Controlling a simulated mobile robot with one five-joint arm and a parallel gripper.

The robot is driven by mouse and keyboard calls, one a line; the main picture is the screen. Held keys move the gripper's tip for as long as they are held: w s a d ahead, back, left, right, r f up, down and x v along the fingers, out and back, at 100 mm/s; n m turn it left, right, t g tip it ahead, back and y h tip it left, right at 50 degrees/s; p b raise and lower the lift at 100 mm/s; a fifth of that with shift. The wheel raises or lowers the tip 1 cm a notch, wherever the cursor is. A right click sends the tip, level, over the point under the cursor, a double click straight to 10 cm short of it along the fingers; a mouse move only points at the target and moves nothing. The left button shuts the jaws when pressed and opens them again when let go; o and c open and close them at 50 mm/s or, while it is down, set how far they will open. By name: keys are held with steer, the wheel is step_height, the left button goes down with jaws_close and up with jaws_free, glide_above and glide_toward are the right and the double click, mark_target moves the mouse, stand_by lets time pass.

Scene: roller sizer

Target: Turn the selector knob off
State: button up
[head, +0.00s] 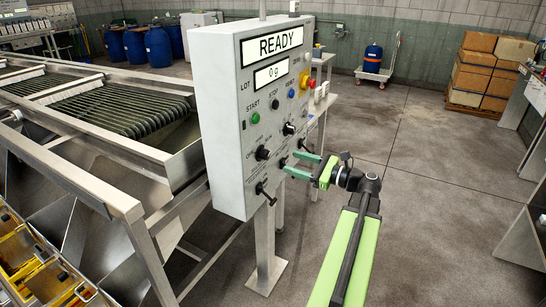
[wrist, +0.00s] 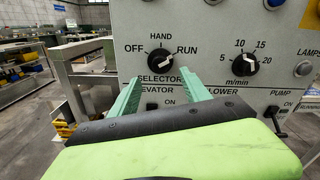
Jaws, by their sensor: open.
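The selector knob (wrist: 159,58) is black and round with a white mark. It sits on the grey panel under the labels OFF, HAND and RUN; the mark appears to lean toward RUN, though it is small. The knob also shows on the panel in the head view (head: 262,153). My gripper (wrist: 160,76) is open and empty, its two green fingers pointing at the panel. In the wrist view the fingertips lie just below and to either side of the knob. In the head view my gripper (head: 289,162) is to the right of the knob, apparently short of it.
A speed knob (wrist: 244,64) marked m/min is right of the selector. Small black levers, one of them a lower lever (head: 265,193), stick out below. The control panel (head: 222,110) has a green start button (head: 255,118). The floor (head: 420,200) at right is clear.

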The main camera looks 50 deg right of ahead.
mark_target(268, 155)
steer(key=x, duration=0.9)
